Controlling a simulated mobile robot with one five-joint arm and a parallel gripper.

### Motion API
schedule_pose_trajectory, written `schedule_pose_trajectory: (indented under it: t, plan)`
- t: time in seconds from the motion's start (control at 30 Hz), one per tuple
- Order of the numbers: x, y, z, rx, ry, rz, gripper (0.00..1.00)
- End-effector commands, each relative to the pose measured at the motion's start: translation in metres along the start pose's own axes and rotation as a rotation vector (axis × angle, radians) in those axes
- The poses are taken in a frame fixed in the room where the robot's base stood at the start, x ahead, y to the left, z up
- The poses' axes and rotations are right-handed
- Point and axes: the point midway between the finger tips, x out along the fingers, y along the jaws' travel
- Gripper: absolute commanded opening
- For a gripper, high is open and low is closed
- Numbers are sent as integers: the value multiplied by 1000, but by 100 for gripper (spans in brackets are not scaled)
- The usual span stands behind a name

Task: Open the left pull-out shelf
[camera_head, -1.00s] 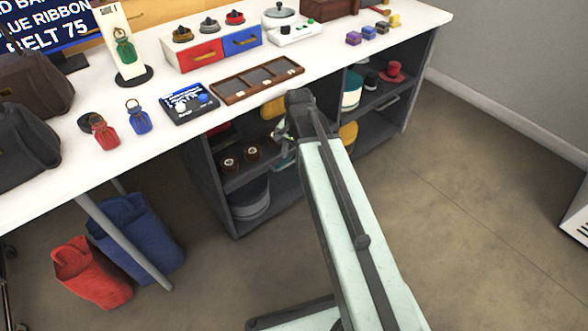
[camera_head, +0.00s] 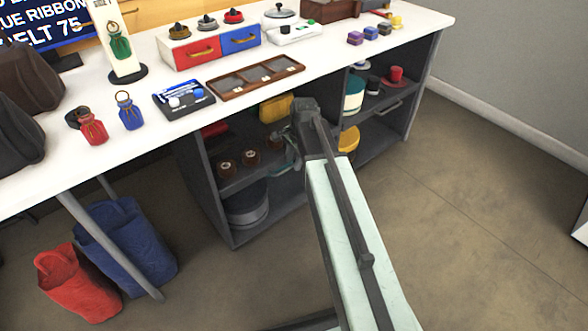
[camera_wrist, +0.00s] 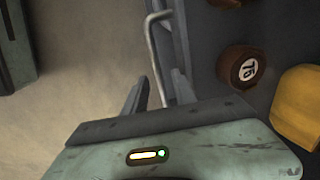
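The left pull-out shelf (camera_head: 238,184) sits in the cabinet's left bay and carries brown round tins and yellow things. It looks pushed in. Its grey bar handle (camera_wrist: 154,42) shows in the wrist view, running along the dark shelf front. My gripper (camera_wrist: 160,88) is open, with one finger on each side of the handle's near end. I see a gap beside the left finger; whether the right finger touches is unclear. In the head view my gripper (camera_head: 284,150) is at the left bay, partly hidden by my arm.
The right bay has its own shelf with a handle (camera_head: 391,106). A white counter (camera_head: 330,70) with trays and small items overhangs the cabinet. A red bag (camera_head: 75,285) and a blue bag (camera_head: 125,245) stand on the floor at left. The floor right of my arm is clear.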

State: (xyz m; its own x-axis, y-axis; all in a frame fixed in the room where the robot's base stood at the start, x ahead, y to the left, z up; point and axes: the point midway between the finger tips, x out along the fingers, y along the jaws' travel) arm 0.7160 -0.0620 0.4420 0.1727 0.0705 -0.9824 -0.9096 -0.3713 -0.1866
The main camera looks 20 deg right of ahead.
Motion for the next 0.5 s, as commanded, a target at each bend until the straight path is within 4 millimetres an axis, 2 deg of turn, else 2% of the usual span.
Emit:
schedule_pose_trajectory:
  t: [0.03,0.27,0.4,0.5]
  plan:
    - [6,0,0,0,0,0,33]
    - [4,0,-1,1,0,0,33]
    - [3,0,-1,1,0,0,0]
    - [4,0,-1,1,0,0,0]
